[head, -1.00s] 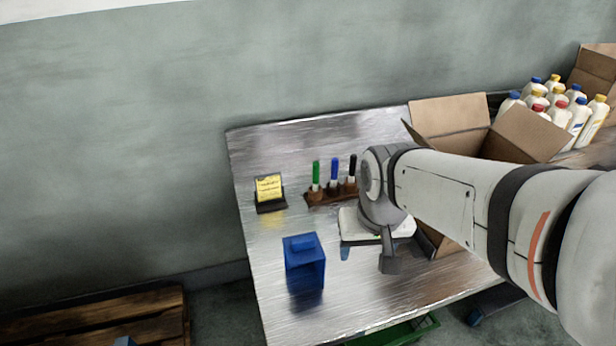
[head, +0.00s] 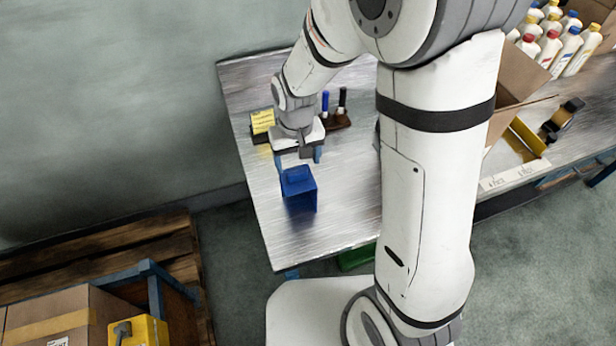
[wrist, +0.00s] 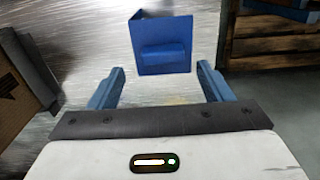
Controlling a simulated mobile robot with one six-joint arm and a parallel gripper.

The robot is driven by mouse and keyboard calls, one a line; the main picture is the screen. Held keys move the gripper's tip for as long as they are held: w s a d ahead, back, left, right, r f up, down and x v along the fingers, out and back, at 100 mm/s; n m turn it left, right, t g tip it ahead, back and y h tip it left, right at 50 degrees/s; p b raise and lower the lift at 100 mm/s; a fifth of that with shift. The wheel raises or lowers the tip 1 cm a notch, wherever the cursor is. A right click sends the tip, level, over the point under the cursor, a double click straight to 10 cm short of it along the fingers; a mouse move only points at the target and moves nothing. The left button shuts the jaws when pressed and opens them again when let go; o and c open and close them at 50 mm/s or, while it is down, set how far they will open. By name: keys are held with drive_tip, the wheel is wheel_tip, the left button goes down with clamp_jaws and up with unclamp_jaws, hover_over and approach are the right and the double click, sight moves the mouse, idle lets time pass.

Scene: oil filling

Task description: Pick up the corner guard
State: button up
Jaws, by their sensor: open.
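The corner guard (head: 298,187) is a blue angled piece with a small raised block on it. It stands on the metal table near its left front edge. In the wrist view the corner guard (wrist: 163,45) is ahead of my gripper, centred between the fingers' lines. My gripper (wrist: 170,78) is open, with its two blue fingers apart and nothing between them. In the head view my gripper (head: 299,157) is just behind the corner guard, above the table. The fingers look short of the guard; I cannot tell the exact gap.
A yellow note pad (head: 262,121) on a dark stand and a marker holder (head: 336,121) are behind my gripper. An open cardboard box (head: 512,85) and several bottles (head: 560,42) are at the right. The table (head: 340,212) in front of the guard is clear. A wooden pallet (head: 110,245) is at the lower left.

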sight(297, 171)
drive_tip(key=shift+s+a+f, duration=0.1)
drive_tip(key=shift+s+f, duration=0.1)
drive_tip(key=shift+f, duration=1.55)
drive_tip(key=shift+c, duration=0.4)
drive_tip(key=c, duration=1.3)
